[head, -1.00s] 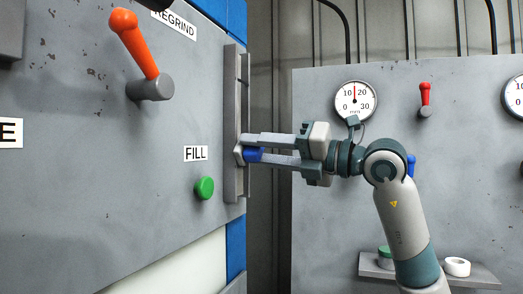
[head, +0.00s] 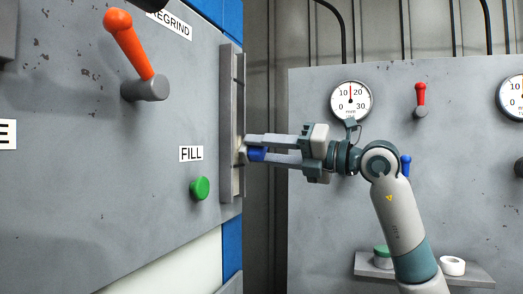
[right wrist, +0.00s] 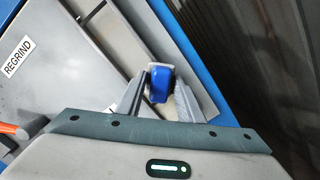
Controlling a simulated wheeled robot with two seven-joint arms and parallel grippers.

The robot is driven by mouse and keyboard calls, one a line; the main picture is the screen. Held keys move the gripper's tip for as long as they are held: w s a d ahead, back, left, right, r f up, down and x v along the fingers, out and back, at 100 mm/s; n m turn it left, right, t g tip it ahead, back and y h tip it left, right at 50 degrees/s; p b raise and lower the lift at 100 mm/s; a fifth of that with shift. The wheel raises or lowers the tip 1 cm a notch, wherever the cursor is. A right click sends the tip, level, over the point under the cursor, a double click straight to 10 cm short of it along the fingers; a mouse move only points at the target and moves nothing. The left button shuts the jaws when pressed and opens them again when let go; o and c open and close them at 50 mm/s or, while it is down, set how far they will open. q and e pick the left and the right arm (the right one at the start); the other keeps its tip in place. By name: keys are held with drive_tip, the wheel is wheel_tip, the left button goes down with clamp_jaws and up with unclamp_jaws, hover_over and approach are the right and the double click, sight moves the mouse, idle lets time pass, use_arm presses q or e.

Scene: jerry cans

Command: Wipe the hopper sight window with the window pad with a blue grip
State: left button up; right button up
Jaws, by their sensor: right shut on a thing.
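My right gripper (head: 249,149) is shut on the blue grip of the window pad (head: 257,154). The pad's pale face points left, at the tall narrow sight window (head: 238,110) in its grey frame at the right edge of the hopper panel. The pad is at about the middle of the window's height; whether it touches the glass I cannot tell. In the right wrist view the blue grip of the pad (right wrist: 161,84) sits between my fingers, with the grey window frame (right wrist: 185,75) around and beyond it. My left gripper is not in view.
The grey panel (head: 90,200) carries an orange lever (head: 130,50), a green FILL button (head: 200,188) and labels. Behind my arm a second panel has gauges (head: 351,101), a red lever (head: 420,95) and a shelf (head: 400,272) with a white roll (head: 452,266).

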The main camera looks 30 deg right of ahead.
drive_tip(key=shift+a, duration=0.1)
idle(0.5)
drive_tip(key=shift+s+a+b, duration=0.45)
drive_tip(key=shift+s+a, duration=0.8)
drive_tip(key=shift+a, duration=0.25)
drive_tip(key=shift+d, duration=0.1)
drive_tip(key=shift+b+v, duration=0.4)
drive_tip(key=shift+v, duration=0.4)
drive_tip(key=shift+b+v, duration=0.6)
drive_tip(key=shift+v, duration=1.55)
drive_tip(key=shift+w+d+r, duration=0.1)
drive_tip(key=shift+d+r, duration=0.1)
drive_tip(key=b+v, duration=0.1)
drive_tip(key=v, duration=0.2)
drive_tip(key=shift+w+d+r, duration=0.1)
drive_tip(key=shift+r, duration=0.1)
